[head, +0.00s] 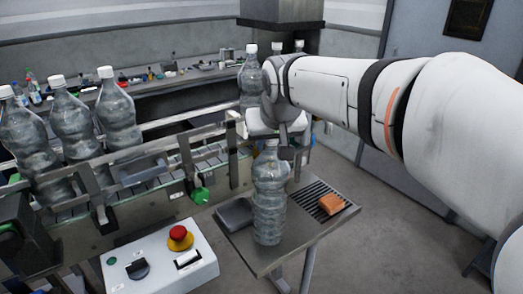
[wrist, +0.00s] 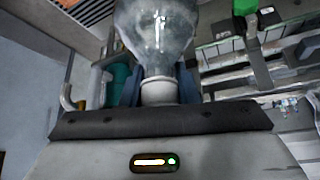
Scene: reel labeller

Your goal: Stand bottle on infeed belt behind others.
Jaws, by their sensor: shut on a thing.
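My gripper (head: 279,143) is shut on the neck of a clear ribbed bottle (head: 268,200), which hangs upright below it over a small side table. Whether its base touches the table I cannot tell. In the wrist view the white cap (wrist: 159,91) sits between the fingers, with the clear body (wrist: 155,30) beyond. The belt (head: 125,172) runs along the left between metal rails. Three white-capped bottles stand on it: one far left (head: 28,140), one in the middle (head: 72,125) and one to the right (head: 117,115).
The side table (head: 240,238) carries a dark grey block (head: 233,214), a black ribbed mat (head: 315,194) and an orange-brown block (head: 331,204). A control box (head: 160,265) with a red button is in front. More bottles (head: 250,80) stand behind my arm. Floor is free at right.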

